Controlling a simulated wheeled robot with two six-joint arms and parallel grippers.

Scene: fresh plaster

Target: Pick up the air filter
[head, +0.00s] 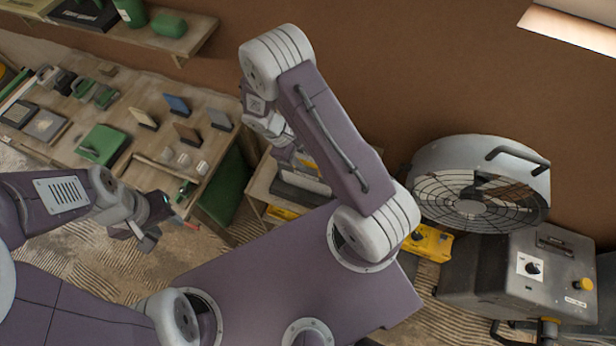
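I cannot tell for certain which thing is the air filter. A flat dark grey piece with a slatted face (19,115) lies at the left end of the workbench. A pale-topped, dark-sided block (300,190) sits on a small wooden stand, partly hidden by my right arm. My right gripper (290,157) is just above and beside this block; the arm link hides part of it, and its fingers are not clear. My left gripper (152,228) hangs in front of the workbench's near edge, apart from the things on it. Its finger gap is unclear.
The workbench (75,152) holds a green case (103,145), several small upright blocks and pale lumps. A wall shelf (190,38) is above. A big drum fan (480,183), a grey machine (520,275) and a yellow box (431,243) stand at the right.

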